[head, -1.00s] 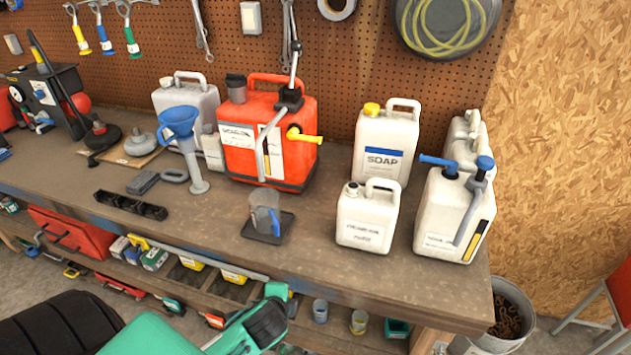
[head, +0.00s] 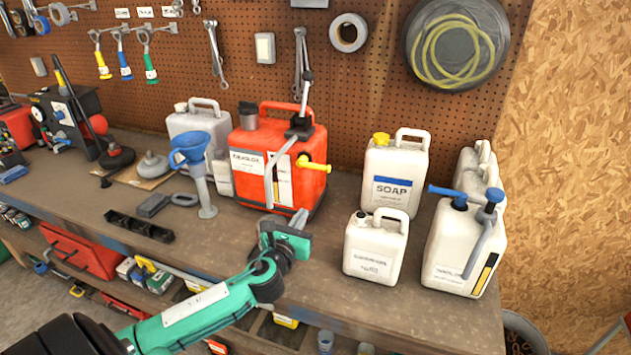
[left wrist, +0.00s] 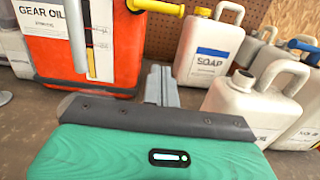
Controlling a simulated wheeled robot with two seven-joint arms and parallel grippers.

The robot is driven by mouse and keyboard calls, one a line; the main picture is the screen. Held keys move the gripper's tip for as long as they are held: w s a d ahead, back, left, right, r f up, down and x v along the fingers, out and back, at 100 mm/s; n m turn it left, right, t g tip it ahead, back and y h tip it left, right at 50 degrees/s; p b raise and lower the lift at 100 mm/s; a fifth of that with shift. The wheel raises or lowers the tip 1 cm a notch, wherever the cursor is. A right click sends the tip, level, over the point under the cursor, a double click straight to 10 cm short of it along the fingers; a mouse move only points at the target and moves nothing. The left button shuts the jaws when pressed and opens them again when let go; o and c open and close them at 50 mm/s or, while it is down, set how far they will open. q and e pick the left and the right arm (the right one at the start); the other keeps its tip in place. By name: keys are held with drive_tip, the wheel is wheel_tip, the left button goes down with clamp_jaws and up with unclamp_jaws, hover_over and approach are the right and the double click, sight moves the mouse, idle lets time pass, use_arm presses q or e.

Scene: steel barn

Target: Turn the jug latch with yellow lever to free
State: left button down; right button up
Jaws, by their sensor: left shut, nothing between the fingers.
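The red jug (head: 262,160), labelled gear oil, stands upright at the back of the workbench. Its yellow lever (head: 314,164) sticks out to the right from the upper right of its front. In the left wrist view the red jug (left wrist: 115,60) is at upper left, and the yellow lever (left wrist: 156,6) is cut by the top edge. My left gripper (head: 299,218) is shut and empty, in front of and below the lever, apart from it. Its closed fingers also show in the left wrist view (left wrist: 161,82). My right gripper is not in view.
A white soap jug (head: 393,172) and a smaller white jug (head: 374,250) stand to the right. Another white jug (head: 455,250) has a blue lever (head: 446,192). A blue funnel (head: 190,150) stands left of the red jug. A pegboard (head: 350,90) closes the back.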

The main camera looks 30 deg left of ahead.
use_arm(q)
drive_tip(key=w+a+r+p, duration=0.2)
drive_tip(key=w+r+p, duration=0.2)
drive_tip(key=w, duration=0.6)
drive_tip(key=shift+w+a+r+p, duration=0.2)
drive_tip(key=shift+w+a+p, duration=0.05)
drive_tip(key=shift+p, duration=0.25)
